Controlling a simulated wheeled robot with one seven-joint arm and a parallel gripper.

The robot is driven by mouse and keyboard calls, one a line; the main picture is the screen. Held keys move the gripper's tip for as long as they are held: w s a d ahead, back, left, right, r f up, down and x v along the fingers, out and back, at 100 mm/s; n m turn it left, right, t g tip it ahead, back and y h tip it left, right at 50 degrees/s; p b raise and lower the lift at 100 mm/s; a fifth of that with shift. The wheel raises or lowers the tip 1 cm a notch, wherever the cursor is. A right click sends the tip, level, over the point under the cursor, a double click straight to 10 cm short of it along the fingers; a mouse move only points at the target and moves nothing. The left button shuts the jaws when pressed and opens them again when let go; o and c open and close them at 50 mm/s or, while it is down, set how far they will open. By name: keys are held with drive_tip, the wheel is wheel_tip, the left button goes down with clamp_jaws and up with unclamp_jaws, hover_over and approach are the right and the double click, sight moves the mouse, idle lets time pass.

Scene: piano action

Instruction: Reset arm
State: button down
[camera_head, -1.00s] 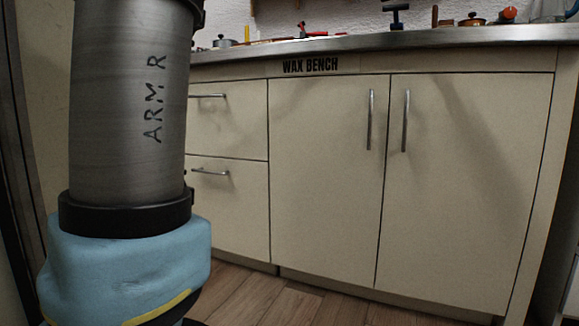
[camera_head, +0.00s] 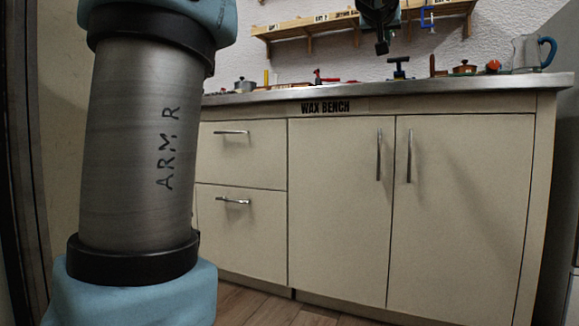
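My arm (camera_head: 140,150), a grey metal link marked "ARM R" with light blue joint covers, stands upright at the left of the head view. A dark end piece, seemingly my gripper (camera_head: 382,45), hangs from the top edge, above the bench and in front of the wall shelf. Most of it is cut off by the frame, and I cannot make out whether its fingers are open or shut. Nothing is clearly seen in it.
The cream wax bench (camera_head: 340,200) with drawers and doors faces me. Its metal top (camera_head: 450,87) holds a pot (camera_head: 243,86), a dark T-shaped tool (camera_head: 398,70), an orange pot (camera_head: 465,68) and a grey jug (camera_head: 530,53). A wooden shelf (camera_head: 330,25) hangs behind.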

drive_tip(key=a+f+n+g+y+p, duration=0.1)
drive_tip(key=a+f+g+y+p, duration=0.25)
drive_tip(key=a+f+p, duration=0.6)
drive_tip(key=a+f+n+g+y+p, duration=0.1)
drive_tip(key=a+f+g+y+p, duration=0.2)
drive_tip(key=a+f, duration=0.8)
drive_tip(key=s+a+f+n+g+p, duration=0.1)
drive_tip(key=s+a+f+g+p, duration=0.35)
drive_tip(key=s+f, duration=0.5)
drive_tip(key=s+a+f+n+g+p, duration=0.1)
drive_tip(key=s+a+f+g+p, duration=0.3)
drive_tip(key=s+f, duration=0.5)
wheel_tip(320, 180, up, 39)
drive_tip(key=s+t+p, duration=0.1)
drive_tip(key=p, duration=3.6)
drive_tip(key=shift+s+a+f, duration=0.15)
drive_tip(key=shift+s+a, duration=0.05)
drive_tip(key=shift+a, duration=0.25)
